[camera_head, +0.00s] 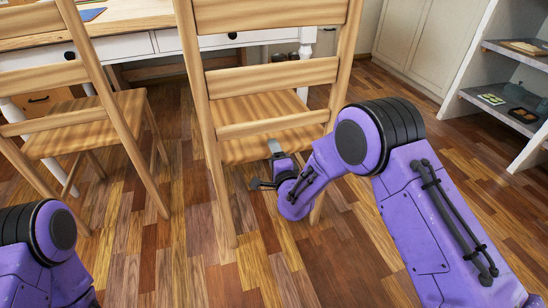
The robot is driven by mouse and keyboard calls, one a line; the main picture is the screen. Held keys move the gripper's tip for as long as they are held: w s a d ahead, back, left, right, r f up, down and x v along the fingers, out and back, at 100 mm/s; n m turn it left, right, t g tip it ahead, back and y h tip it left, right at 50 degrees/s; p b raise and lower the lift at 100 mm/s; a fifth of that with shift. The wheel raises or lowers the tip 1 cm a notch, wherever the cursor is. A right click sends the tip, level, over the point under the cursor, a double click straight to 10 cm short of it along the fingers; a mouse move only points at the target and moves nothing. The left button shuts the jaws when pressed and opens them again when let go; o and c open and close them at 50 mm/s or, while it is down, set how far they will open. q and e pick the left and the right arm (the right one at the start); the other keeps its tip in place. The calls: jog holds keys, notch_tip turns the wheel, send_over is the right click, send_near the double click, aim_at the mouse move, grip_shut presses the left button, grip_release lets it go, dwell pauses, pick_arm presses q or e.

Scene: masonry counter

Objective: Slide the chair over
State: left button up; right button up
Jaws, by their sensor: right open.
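A wooden chair (268,75) with a slatted back stands in the middle, its back towards me and its seat (270,143) facing the white desk. My right arm reaches in from the right. My right gripper (266,166) is open at the rear edge of the chair's seat, below the lowest back slat. One finger overlaps the seat edge in the picture; I cannot tell whether it touches. My left arm shows only as a purple link at the lower left, and its gripper is out of view.
A second wooden chair (95,118) stands at the left. A white desk with a wooden top (130,18) and drawers is behind both chairs. Open shelves (470,100) with small items stand at the right. The wooden floor (185,262) between the chairs is clear.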

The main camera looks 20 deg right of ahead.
jog(key=shift+w, duration=0.4)
grip_shut()
jog(key=shift+f, duration=0.1)
dwell(1.1)
